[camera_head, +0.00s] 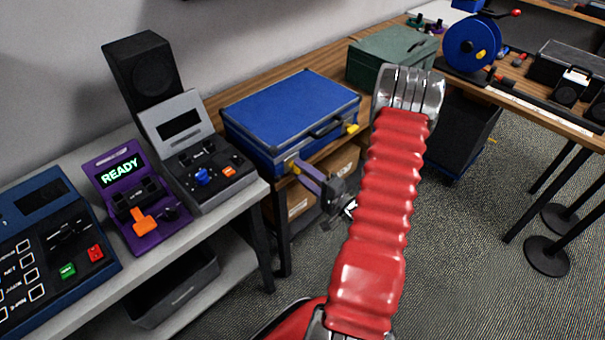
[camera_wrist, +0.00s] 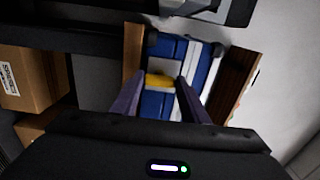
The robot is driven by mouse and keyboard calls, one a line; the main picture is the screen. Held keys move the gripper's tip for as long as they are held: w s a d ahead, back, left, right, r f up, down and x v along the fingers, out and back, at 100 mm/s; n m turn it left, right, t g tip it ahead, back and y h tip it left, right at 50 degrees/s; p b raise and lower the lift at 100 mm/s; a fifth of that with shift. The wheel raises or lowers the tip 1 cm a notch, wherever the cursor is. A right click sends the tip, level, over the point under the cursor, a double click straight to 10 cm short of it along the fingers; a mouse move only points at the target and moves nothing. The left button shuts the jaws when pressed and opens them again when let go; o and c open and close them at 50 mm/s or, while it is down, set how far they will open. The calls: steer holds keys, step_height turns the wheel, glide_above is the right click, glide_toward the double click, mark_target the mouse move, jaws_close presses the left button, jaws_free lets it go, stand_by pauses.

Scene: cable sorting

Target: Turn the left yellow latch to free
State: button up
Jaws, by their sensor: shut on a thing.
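A blue case (camera_head: 285,110) with metal edges and a dark front handle lies on the wooden bench. Its left yellow latch (camera_head: 291,166) is at the near front corner, mostly hidden by my gripper (camera_head: 298,167). The right yellow latch (camera_head: 352,129) sticks out from the front, clear of my arm. In the wrist view, the left yellow latch (camera_wrist: 159,80) lies between the tips of my two purple fingers, against the blue case (camera_wrist: 165,103). My gripper is shut on this latch. The exact turn of the latch is hard to tell.
A grey shelf at left holds a purple device (camera_head: 138,198) reading READY, and a grey console (camera_head: 205,165). A green case (camera_head: 392,55) stands behind the blue one. Cardboard boxes (camera_head: 300,195) sit below the bench.

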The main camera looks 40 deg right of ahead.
steer(key=shift+a+f, duration=0.2)
steer(key=shift+a, duration=0.05)
steer(key=o, duration=1.1)
steer(key=shift+d+r, duration=0.1)
steer(key=shift+d, duration=0.05)
steer(key=shift+c, duration=0.2)
steer(key=shift+s, duration=0.1)
steer(key=s, duration=1.3)
steer(key=shift+s+d, duration=0.2)
steer(key=shift+s, duration=0.1)
